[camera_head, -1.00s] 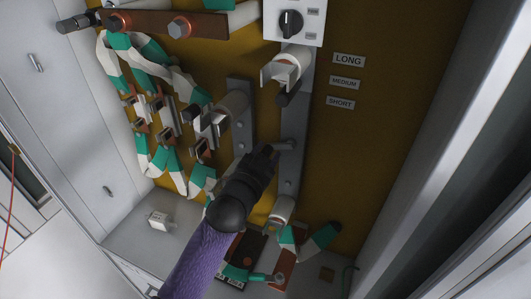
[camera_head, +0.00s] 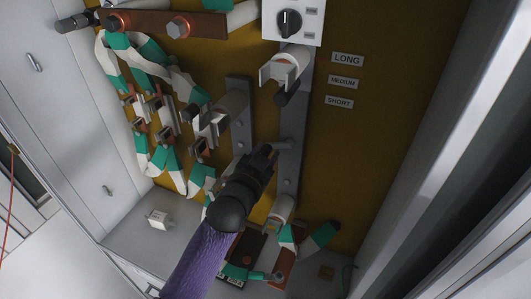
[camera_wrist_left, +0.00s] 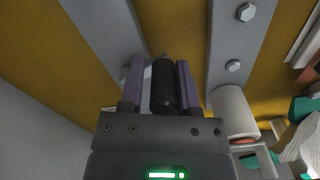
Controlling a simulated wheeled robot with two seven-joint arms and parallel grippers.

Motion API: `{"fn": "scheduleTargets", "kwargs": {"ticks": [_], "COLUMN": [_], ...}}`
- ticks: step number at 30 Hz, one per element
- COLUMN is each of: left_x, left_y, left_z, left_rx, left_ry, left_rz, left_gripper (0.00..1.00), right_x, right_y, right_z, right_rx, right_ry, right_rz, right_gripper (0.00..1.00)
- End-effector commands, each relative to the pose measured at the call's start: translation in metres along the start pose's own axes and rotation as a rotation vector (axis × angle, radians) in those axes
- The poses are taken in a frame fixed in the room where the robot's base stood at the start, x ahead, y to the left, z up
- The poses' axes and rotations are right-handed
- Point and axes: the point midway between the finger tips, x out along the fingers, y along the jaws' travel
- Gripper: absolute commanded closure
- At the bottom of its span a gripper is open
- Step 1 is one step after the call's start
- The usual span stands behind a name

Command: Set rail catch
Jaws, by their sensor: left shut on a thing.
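The rail catch's black cylindrical handle (camera_wrist_left: 163,88) sits between the two purple fingers of my left gripper (camera_wrist_left: 160,85) in the left wrist view. The gripper is shut on it. In the head view my left gripper (camera_head: 268,153) is in front of the right grey rail (camera_head: 290,165), near a short grey pin (camera_head: 286,144) on that rail. The gripper hides most of the handle there. In the wrist view the handle's far end is close to a grey rail, and I cannot tell how the catch is seated. My right gripper is not in view.
A second grey rail (camera_head: 240,95) stands left of the gripper. A white switch box (camera_head: 293,20) is above. LONG, MEDIUM and SHORT labels (camera_head: 343,82) sit right on bare brown panel.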

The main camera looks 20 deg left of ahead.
Motion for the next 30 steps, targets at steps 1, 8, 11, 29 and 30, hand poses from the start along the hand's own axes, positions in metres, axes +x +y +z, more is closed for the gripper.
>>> {"fn": "scheduleTargets", "kwargs": {"ticks": [1,8,11,29,30], "left_x": [0.001,0.001,0.001,0.001,0.001], "left_y": [-0.002,0.001,0.003,0.019,0.020], "left_z": [-0.003,0.000,0.002,0.009,0.010], "left_rx": [-0.010,-0.088,-0.150,-0.518,-0.541], "left_ry": [0.008,0.008,0.007,0.007,0.006], "left_rz": [-0.004,-0.004,-0.004,-0.003,-0.003], "left_gripper": [1.00,1.00,1.00,1.00,1.00], "right_x": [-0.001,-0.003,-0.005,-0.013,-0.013], "right_y": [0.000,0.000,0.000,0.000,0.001], "right_z": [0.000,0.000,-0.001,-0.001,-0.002], "right_rx": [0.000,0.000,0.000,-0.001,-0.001], "right_ry": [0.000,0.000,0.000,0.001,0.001], "right_rz": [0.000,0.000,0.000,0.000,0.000], "right_gripper": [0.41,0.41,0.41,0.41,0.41]}}
